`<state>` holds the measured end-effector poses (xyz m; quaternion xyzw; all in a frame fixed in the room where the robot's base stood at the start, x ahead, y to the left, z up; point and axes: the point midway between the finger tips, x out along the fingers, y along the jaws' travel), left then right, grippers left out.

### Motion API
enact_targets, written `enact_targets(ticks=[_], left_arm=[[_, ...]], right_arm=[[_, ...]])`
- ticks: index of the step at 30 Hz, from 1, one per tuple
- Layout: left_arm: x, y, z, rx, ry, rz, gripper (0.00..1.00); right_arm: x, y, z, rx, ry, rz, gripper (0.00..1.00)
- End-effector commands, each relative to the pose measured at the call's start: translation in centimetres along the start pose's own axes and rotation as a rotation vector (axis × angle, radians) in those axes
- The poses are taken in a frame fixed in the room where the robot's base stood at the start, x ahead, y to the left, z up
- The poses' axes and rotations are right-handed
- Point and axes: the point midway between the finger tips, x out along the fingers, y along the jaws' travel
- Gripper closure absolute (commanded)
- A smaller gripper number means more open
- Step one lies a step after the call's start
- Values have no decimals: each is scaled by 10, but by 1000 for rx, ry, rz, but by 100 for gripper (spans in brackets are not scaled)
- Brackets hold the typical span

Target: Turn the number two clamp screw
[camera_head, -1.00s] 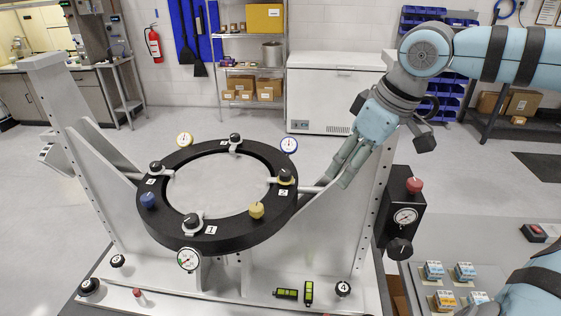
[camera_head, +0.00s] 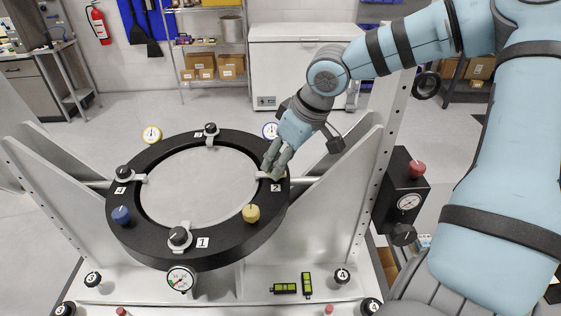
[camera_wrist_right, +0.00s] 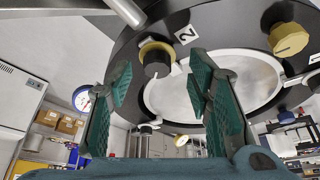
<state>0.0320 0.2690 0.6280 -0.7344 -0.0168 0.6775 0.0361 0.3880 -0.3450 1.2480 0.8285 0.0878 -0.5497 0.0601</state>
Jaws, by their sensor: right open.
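The black ring fixture (camera_head: 232,252) carries several clamps with knobs and number labels. My right gripper (camera_head: 270,172) is open at the ring's right side, by the number 2 label (camera_head: 276,188). In the head view it hides most of the number two clamp screw. In the right wrist view, the black knob of this screw (camera_wrist_right: 156,62), with a yellowish collar, sits beyond and between the spread teal fingertips (camera_wrist_right: 161,78), beside the label. I see no contact with the knob. My left gripper is not in view.
Nearby on the ring are a yellow knob (camera_head: 251,213), the number one clamp knob (camera_head: 179,236) and a blue knob (camera_head: 121,214). A blue-rimmed gauge (camera_head: 270,131) stands just behind my gripper. A perforated upright (camera_head: 372,165) and a black gauge box (camera_head: 403,185) stand right.

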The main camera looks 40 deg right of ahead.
Motion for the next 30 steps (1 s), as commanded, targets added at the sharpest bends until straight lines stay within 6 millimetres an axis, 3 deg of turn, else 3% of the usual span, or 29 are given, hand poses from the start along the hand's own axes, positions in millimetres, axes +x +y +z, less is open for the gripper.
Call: enact_targets(ticks=[7,12,21,25,30], left_arm=[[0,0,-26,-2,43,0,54],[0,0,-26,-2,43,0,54],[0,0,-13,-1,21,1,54],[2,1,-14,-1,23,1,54],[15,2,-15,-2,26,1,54]], right_arm=[[17,1,1,1,1,0,54],[16,1,1,2,2,0,54],[16,0,1,1,1,-1,100],[17,0,1,24,0,11,100],[20,-1,2,185,0,80,100]])
